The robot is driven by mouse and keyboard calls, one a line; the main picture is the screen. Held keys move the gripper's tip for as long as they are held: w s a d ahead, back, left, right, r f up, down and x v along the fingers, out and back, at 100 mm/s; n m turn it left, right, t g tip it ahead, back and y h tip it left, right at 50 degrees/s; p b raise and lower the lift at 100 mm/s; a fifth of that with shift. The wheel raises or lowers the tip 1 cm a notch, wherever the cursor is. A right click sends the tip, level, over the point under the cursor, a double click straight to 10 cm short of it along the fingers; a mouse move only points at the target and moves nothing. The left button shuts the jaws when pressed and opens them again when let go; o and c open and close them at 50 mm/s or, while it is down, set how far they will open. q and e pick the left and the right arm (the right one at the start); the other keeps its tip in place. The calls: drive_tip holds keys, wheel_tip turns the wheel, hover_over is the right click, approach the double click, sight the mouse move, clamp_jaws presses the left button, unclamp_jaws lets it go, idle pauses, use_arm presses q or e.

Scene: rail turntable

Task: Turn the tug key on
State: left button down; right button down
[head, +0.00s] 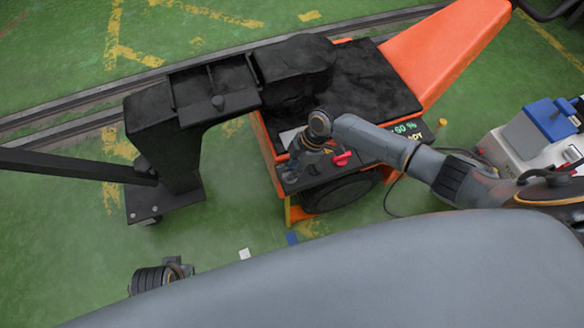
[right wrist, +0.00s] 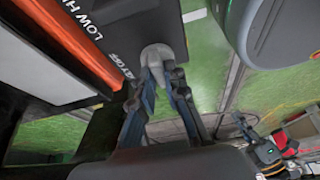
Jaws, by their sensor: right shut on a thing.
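The tug (head: 360,85) is an orange vehicle with a black top and a dark control panel (head: 355,168). My right gripper (head: 293,168) is at the panel's left end. In the right wrist view, my right gripper (right wrist: 163,78) is shut on a grey rounded knob, apparently the tug key (right wrist: 158,55), at the edge of a dark face. White lettering ending in "OFF" is beside the knob, partly hidden. The key's exact angle cannot be told. A dark ribbed part, likely my left gripper (head: 160,277), shows at the lower left; its fingers are not clear.
A red knob (head: 342,158) and a lit green display (head: 405,128) are on the panel near my right arm. A black frame (head: 180,130) stands left of the tug. A white-and-blue machine (head: 535,130) is at the right. Rails (head: 75,108) cross the green floor behind.

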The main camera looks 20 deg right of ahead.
drive_tip(key=c, duration=1.4)
unclamp_jaws()
drive_tip(key=shift+o, duration=0.2)
drive_tip(key=v, duration=1.2)
drive_tip(key=shift+w, duration=0.1)
